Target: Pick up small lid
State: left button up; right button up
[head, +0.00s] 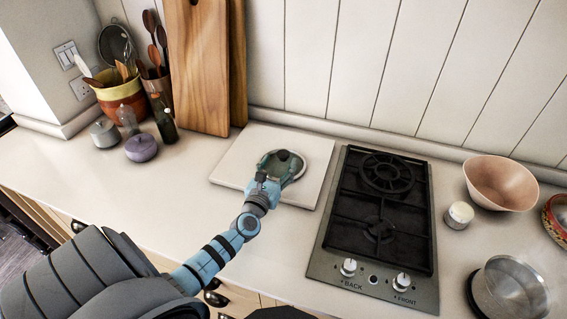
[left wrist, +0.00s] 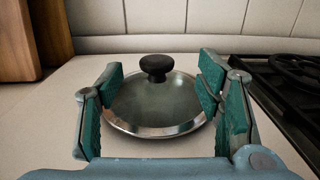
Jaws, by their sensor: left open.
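The small lid (left wrist: 155,103) is a round glass lid with a metal rim and a black knob (left wrist: 156,67). It lies on a pale square board (head: 236,164) left of the hob. In the head view the lid (head: 299,167) is partly hidden by my left gripper (head: 280,162). In the left wrist view my left gripper (left wrist: 160,88) is open, with its green finger pads on the left and right sides of the lid. The knob stands between and slightly beyond the fingertips. I cannot tell whether the pads touch the rim. My right gripper is not in view.
A black gas hob (head: 378,208) stands close to the right of the board. Wooden cutting boards (head: 197,62) lean on the wall behind. Jars, bottles and a utensil pot (head: 122,95) stand at the left. A pink bowl (head: 500,184) and a metal pot (head: 509,290) are at the right.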

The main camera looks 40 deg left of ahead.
aim_at(281, 159)
pick_arm(q)
jog(key=b+x, duration=0.1)
jog(key=x, duration=0.1)
jog(key=f+x, duration=0.1)
jog(key=x, duration=0.2)
jog(key=shift+a+b, duration=0.2)
jog(key=shift+b, duration=0.2)
jog(key=shift+w+a, duration=0.1)
jog(key=shift+w, duration=0.1)
jog(key=shift+r, duration=0.15)
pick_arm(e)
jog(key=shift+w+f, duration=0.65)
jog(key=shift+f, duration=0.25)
pick_arm(q)
jog(key=shift+s, duration=0.1)
jog(key=shift+c, duration=1.3)
jog(key=shift+s, duration=0.1)
grip_shut()
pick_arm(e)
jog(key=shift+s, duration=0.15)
